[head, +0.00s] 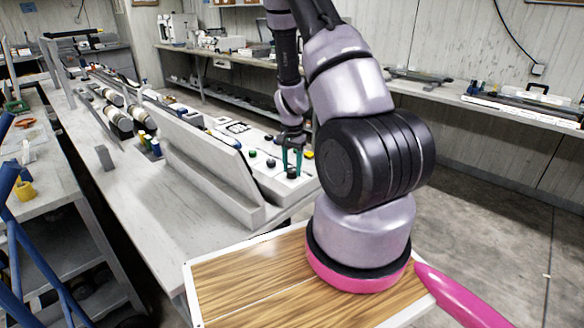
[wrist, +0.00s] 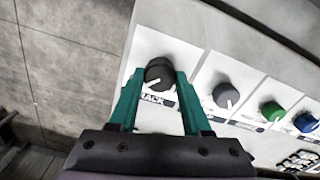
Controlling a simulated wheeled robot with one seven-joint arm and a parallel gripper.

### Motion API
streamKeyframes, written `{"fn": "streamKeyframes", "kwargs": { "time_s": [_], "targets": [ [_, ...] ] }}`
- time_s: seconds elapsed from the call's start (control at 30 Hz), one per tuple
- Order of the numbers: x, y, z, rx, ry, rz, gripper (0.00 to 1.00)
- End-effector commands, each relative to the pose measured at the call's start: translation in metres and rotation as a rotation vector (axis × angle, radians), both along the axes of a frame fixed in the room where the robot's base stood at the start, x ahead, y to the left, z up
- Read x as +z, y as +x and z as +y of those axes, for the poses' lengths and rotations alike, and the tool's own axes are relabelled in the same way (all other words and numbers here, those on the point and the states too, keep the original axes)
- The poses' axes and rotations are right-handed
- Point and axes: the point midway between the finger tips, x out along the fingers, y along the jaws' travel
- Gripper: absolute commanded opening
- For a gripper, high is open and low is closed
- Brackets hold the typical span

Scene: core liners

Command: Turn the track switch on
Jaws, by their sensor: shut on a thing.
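The track switch is a black round knob (wrist: 158,72) on a white panel, with a label below it partly hidden and reading "RACK". A short white pointer mark on the knob points toward the lower left in the wrist view. My gripper (wrist: 160,78) has its two green fingers on either side of the knob, shut on it. In the head view my gripper (head: 292,166) points down at the near right end of the panel, with the dark knob (head: 292,173) between its fingertips.
On the sloped white panel (head: 262,186), a grey knob (wrist: 226,95), a green knob (wrist: 271,111) and a blue knob (wrist: 305,122) stand in a row beside the switch. A tall white board (head: 205,165) stands left of the panel. Concrete floor is open to the right.

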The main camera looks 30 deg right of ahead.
Motion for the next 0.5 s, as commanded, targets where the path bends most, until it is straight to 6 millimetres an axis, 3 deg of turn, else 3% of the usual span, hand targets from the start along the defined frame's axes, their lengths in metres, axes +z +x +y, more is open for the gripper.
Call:
{"fn": "streamKeyframes", "kwargs": {
  "time_s": [0.47, 0.5],
  "targets": [
    [0.0005, 0.0006, -0.0002, -0.014, 0.000, -0.001, 0.00],
    [0.0005, 0.0006, -0.0002, -0.014, 0.000, -0.001, 0.64]
  ]
}}
